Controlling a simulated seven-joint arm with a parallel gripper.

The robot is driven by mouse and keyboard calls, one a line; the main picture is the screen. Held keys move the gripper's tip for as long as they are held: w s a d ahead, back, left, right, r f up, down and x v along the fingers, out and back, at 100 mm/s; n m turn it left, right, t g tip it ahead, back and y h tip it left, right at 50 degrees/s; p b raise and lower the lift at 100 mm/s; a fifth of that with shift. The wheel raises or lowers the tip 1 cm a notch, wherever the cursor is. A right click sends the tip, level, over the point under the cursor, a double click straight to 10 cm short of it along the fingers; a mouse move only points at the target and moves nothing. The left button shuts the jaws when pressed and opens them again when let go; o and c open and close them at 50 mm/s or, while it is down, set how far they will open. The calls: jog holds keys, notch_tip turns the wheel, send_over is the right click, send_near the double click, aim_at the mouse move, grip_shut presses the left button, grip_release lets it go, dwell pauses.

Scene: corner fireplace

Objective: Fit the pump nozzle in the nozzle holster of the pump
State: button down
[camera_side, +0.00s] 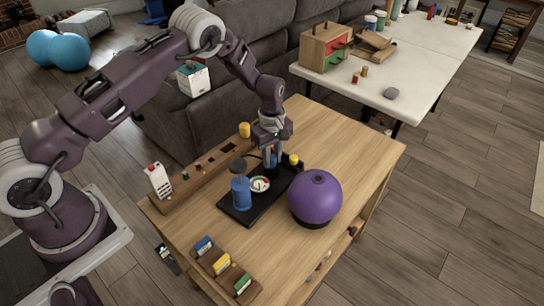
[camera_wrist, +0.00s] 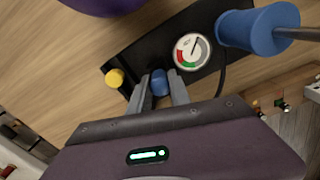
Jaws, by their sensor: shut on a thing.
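The pump stands on a black base (camera_side: 238,214) on the wooden table, with a blue cylinder (camera_side: 241,192) and a round gauge (camera_side: 260,184). In the wrist view the cylinder (camera_wrist: 258,32) and gauge (camera_wrist: 192,52) are at upper right. My gripper (camera_side: 271,160) points down over the far part of the base. Its fingers (camera_wrist: 160,80) are shut on a small blue piece, which looks like the pump nozzle (camera_wrist: 160,84). A yellow knob (camera_wrist: 115,78) is just left of the fingers. The holster and the nozzle's lower end are hidden or cannot be made out.
A purple ball (camera_side: 316,196) sits close to the right of the base. A wooden rack (camera_side: 205,174) runs along the table's left, with a white device (camera_side: 158,180) at its end. Coloured blocks (camera_side: 222,264) lie in front. The table's right side (camera_side: 362,152) is clear.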

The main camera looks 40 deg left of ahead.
jog(key=shift+f, duration=0.9)
jog(key=c, duration=1.1)
grip_release()
jog(key=s+d+r+m+t, duration=0.1)
jog(key=s+r+m, duration=0.3)
jog(key=r, duration=1.2)
jog(key=s+d+r+m+t, duration=0.15)
jog(key=s+r, duration=0.45)
jog(key=r, duration=1)
jog(key=s+r+m+t, duration=0.2)
jog(key=s+r+m, duration=0.4)
jog(key=s, duration=0.5)
jog(key=s+m, duration=0.1)
jog(key=s, duration=0.3)
jog(key=s+m, duration=0.1)
jog(key=s, duration=0.4)
jog(key=s+m+t, duration=0.1)
jog(key=s, duration=0.3)
jog(key=shift+s+a+m, duration=0.25)
jog(key=shift+s+m, duration=0.05)
jog(key=shift+m, duration=0.05)
